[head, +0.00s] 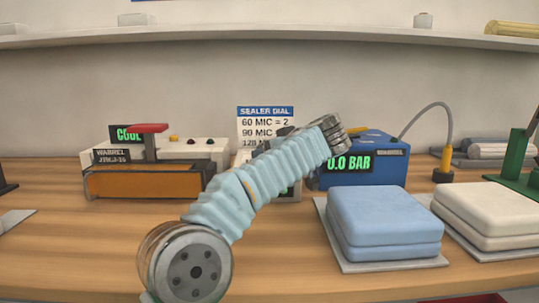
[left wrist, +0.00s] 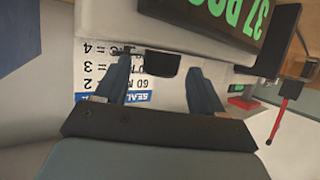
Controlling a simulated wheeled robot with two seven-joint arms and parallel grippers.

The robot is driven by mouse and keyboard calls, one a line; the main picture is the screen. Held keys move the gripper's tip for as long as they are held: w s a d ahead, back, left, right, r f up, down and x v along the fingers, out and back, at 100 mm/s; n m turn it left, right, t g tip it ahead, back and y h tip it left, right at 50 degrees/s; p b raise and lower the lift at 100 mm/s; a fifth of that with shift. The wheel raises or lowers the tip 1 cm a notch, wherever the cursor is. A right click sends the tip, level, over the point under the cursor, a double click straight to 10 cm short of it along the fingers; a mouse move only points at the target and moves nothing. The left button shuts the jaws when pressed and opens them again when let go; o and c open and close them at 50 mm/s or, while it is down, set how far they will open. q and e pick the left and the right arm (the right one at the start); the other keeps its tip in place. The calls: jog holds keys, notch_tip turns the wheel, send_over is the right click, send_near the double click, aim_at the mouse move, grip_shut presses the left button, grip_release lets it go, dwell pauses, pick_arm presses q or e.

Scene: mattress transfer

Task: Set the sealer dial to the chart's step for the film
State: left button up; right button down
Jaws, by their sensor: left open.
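The chart (head: 265,122), headed SEALER DIAL, stands at the back wall; I read 60 MIC = 2, and my arm covers part of the lower lines. It shows upside down in the left wrist view (left wrist: 95,72). The sealer (head: 130,182), with an orange front, red handle and green COOL display, is on the left of the bench. My left gripper (left wrist: 158,68) is open; a small black part (left wrist: 163,64) of a pale device shows between its fingers. I cannot tell whether they touch it. My arm hides the gripper in the head view. I cannot make out a dial or film for certain.
A blue box (head: 362,168) reading 0.0 BAR stands right of centre. Folded blue pads (head: 385,222) and white pads (head: 490,212) lie in front right. A green stand (head: 518,160) is at the right edge. The front left of the bench is mostly clear.

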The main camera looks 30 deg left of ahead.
pick_arm(q)
jog(key=v, duration=1.2)
jog(key=shift+s+d, duration=0.15)
jog(key=shift+d, duration=0.05)
